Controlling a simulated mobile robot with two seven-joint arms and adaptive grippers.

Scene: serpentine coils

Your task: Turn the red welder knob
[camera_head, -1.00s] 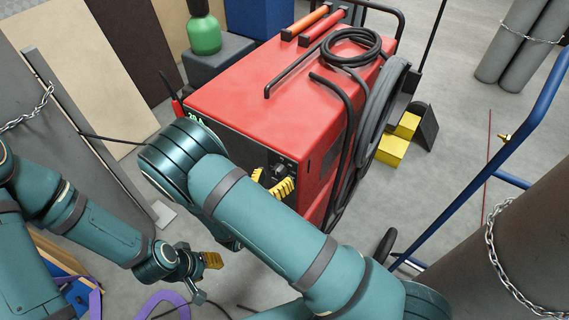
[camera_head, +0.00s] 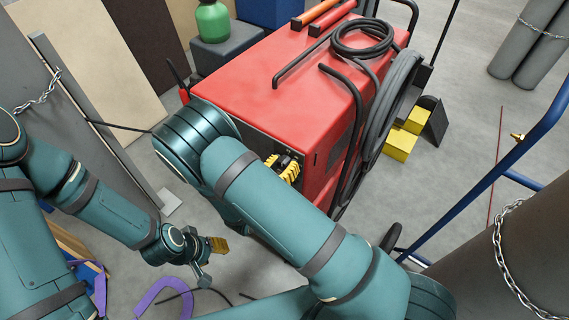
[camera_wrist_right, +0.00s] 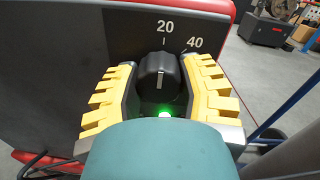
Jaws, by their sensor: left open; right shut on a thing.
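The red welder (camera_head: 285,85) stands in the middle of the head view, its dark front panel mostly behind my right arm. Its knob (camera_wrist_right: 157,72) is black with a white pointer line, under the printed marks 20 and 40 in the right wrist view. My right gripper (camera_head: 282,167) is at the front panel, shut on the knob with one yellow-padded finger on each side. A green light glows just below the knob. My left gripper (camera_head: 212,250) is open and empty, low at the left, away from the welder.
Black cables (camera_head: 383,115) hang on the welder's right side. A blue cart frame (camera_head: 490,180) and chained grey cylinders (camera_head: 535,235) stand at right. A grey panel (camera_head: 75,110) with a chain is at left.

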